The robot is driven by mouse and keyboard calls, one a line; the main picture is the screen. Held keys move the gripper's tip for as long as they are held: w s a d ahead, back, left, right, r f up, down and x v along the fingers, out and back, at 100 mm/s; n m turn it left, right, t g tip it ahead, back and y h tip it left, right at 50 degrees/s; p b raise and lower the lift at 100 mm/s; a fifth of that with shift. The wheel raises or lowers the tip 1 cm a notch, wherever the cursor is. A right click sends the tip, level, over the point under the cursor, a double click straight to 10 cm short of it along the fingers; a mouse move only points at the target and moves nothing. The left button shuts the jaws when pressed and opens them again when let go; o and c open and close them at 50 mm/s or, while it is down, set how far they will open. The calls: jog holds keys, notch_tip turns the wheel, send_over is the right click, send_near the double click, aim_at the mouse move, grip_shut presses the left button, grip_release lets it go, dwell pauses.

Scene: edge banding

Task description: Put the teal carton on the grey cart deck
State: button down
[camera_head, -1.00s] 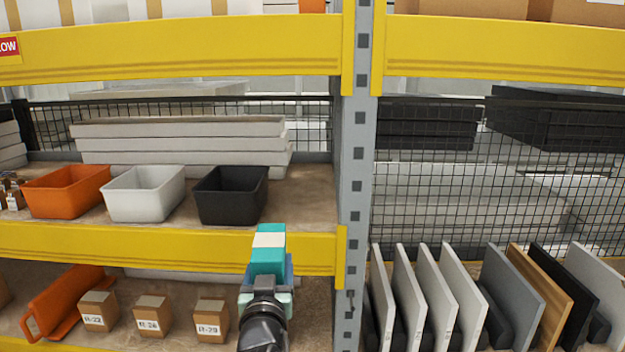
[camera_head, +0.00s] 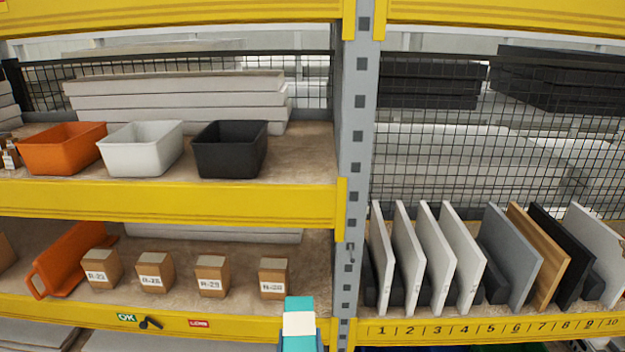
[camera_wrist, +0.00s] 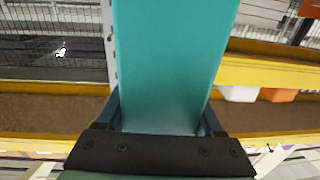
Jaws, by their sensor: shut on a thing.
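The teal carton (camera_head: 299,307) with a white band shows at the bottom edge of the head view, in front of the lower shelf. It fills the middle of the wrist view (camera_wrist: 170,70), between the two fingers of my gripper (camera_wrist: 163,112). My gripper is shut on the carton and holds it up in front of the rack. In the head view the gripper (camera_head: 299,342) is mostly cut off by the lower edge. The grey cart deck is not recognisable in these frames.
Yellow shelf beams (camera_head: 170,203) and a grey upright post (camera_head: 352,170) stand close ahead. Orange (camera_head: 62,150), white (camera_head: 142,150) and black (camera_head: 231,150) bins stand on the upper shelf. Small brown boxes (camera_head: 212,275) stand below. Several upright panels (camera_head: 510,255) fill the right bay.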

jog(key=s+d+f+b, duration=0.1)
jog(key=s+f, duration=0.5)
jog(key=s, duration=0.4)
jog(key=s+d+f+h+b, duration=0.1)
jog(key=s+f+b, duration=0.1)
jog(key=s+f, duration=0.4)
jog(key=s, duration=0.4)
jog(key=shift+s+d+f+m, duration=0.15)
jog(key=shift+f+m, duration=0.05)
jog(key=shift+m, duration=0.1)
